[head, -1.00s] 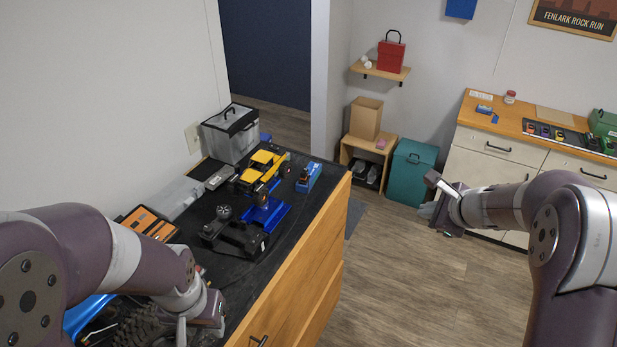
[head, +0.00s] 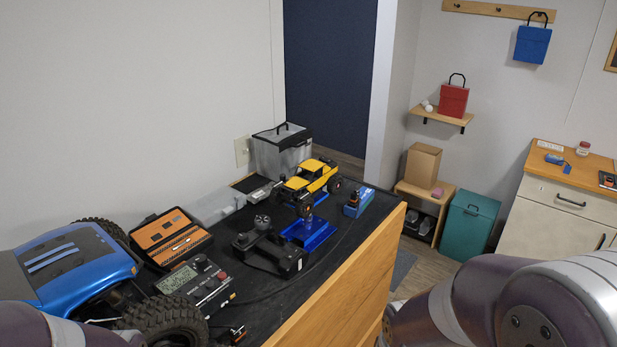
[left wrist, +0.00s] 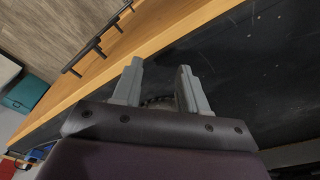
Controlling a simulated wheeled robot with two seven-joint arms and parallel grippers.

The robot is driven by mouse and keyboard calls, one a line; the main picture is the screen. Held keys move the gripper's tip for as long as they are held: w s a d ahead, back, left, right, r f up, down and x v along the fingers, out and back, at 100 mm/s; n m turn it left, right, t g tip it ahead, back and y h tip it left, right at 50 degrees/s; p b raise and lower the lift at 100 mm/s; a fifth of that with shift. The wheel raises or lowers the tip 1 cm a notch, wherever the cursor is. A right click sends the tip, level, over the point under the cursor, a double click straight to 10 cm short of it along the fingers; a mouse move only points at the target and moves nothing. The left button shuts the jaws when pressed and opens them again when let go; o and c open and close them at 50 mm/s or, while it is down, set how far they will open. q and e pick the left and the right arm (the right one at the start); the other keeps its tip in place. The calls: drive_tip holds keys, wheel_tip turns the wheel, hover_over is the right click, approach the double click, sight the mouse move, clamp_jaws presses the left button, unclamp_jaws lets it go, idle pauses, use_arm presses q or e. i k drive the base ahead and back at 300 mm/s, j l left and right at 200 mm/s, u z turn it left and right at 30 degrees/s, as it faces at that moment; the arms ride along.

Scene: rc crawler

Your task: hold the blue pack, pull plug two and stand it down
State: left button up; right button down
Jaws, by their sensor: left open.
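My left gripper (left wrist: 159,80) is open and empty in the left wrist view, over the dark bench top near its wooden front edge. In the head view only part of my left arm shows at the bottom left. My right arm shows at the bottom right, its gripper out of view. A charger with a grey screen (head: 197,284) sits on the bench, a small red-and-black connector (head: 237,332) in front of it. A small blue block with a dark and orange top (head: 357,203) stands at the bench's far right. I cannot tell which thing is the blue pack or plug two.
Small blue items (head: 556,159) lie on the cabinet at the right.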

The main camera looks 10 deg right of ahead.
sight(353, 199)
drive_tip(key=i+l+u, duration=0.15)
drive_tip(key=l+u, duration=0.15)
drive_tip(key=u, duration=0.15)
drive_tip(key=i+l+u, duration=0.1)
drive_tip(key=l+u, duration=0.2)
drive_tip(key=u, duration=0.15)
drive_tip(key=l+u, duration=0.45)
drive_tip(key=i+j, duration=0.05)
